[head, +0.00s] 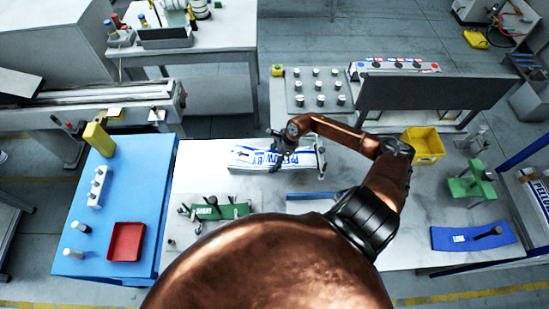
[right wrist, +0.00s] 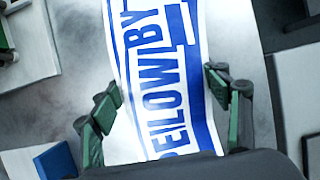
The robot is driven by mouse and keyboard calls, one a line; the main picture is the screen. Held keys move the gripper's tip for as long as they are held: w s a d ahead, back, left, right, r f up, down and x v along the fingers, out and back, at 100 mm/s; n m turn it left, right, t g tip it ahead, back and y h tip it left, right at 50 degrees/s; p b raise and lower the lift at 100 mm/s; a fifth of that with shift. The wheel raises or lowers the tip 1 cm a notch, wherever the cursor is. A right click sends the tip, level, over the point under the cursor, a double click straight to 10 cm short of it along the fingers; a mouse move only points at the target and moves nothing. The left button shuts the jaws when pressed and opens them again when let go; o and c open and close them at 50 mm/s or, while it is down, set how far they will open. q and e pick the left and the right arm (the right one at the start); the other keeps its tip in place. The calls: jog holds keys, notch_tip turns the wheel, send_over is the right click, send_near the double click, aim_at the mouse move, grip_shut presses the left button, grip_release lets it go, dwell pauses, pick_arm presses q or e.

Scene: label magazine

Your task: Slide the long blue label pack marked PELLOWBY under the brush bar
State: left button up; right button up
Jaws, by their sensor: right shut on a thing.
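The long label pack marked PELLOWBY (head: 250,157), white with blue stripes and letters, lies near the middle of the bench in the head view. My right gripper (head: 277,150) comes over it from the right and is shut on it. In the right wrist view the pack (right wrist: 165,50) runs between the two fingers of the gripper (right wrist: 163,93), with its printed face toward the camera. A grey upright fitting (head: 321,158) stands at the pack's right end. I cannot tell which part is the brush bar. My left gripper is not in view.
A green plate marked SHORT (head: 226,212) lies in front of the pack. A blue plate marked LONG (head: 450,239) lies at the right. A red tray (head: 126,242) is on the blue mat (head: 98,215). A yellow bin (head: 424,146) and a dark panel (head: 400,92) stand behind.

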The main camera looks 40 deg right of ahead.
aim_at(291, 159)
jog(key=c, duration=0.5)
jog(key=shift+c, duration=0.8)
jog(key=shift+s+d+b, duration=0.3)
jog(key=shift+s+d, duration=1.05)
jog(key=shift+d, duration=0.2)
jog(key=shift+s+d+b, duration=0.3)
jog(key=shift+s+d, duration=1)
jog(key=shift+d, duration=0.25)
jog(key=o, duration=2)
jog(key=v, duration=1.2)
jog(key=shift+w+a, duration=0.1)
